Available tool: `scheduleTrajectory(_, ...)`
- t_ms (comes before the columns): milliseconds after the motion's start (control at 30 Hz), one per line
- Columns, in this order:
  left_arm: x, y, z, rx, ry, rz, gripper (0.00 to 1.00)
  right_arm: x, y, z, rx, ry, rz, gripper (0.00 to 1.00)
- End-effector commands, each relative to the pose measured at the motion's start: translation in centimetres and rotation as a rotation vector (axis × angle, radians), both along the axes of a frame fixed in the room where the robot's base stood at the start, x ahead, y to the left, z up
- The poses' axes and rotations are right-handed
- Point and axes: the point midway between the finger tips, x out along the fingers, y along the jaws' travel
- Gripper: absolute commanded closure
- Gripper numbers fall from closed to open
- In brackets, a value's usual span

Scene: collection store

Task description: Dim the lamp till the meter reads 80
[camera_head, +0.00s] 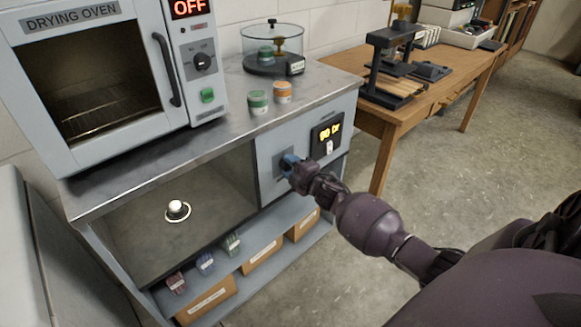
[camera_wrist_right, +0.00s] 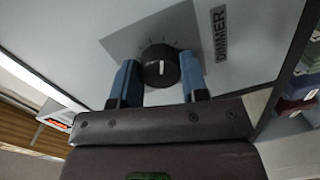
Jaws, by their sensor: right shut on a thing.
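My right gripper (camera_head: 289,163) is at the dimmer plate, left of and below the meter. In the right wrist view, the right gripper (camera_wrist_right: 161,80) has its blue fingers on both sides of the black dimmer knob (camera_wrist_right: 160,66), shut on it. The knob's white line points along the fingers.
A drying oven (camera_head: 90,80) showing OFF stands on the cabinet top. Green (camera_head: 257,102) and orange (camera_head: 282,92) jars and a glass desiccator (camera_head: 272,48) stand beside it. A wooden table (camera_head: 440,95) is at right; the floor there is clear.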

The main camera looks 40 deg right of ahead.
Motion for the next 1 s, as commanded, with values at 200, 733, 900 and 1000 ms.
scheduleTrajectory(200,0.0,0.0,-0.1,0.001,0.002,-0.002,0.57,0.0,0.0,-0.1,0.001,0.002,-0.001,0.56)
scheduleTrajectory(733,0.1,-0.1,0.2,0.0,-0.004,-0.003,0.57,-0.5,0.0,0.1,0.002,-0.001,0.0,0.34)
scheduleTrajectory(900,0.5,-0.1,0.9,-0.001,-0.019,-0.004,0.57,-2.5,-0.1,0.4,0.003,-0.002,-0.001,0.34)
scheduleTrajectory(1000,0.6,-0.1,1.3,-0.001,-0.025,-0.003,0.57,-4.1,-0.1,0.6,0.003,-0.003,-0.001,0.34)
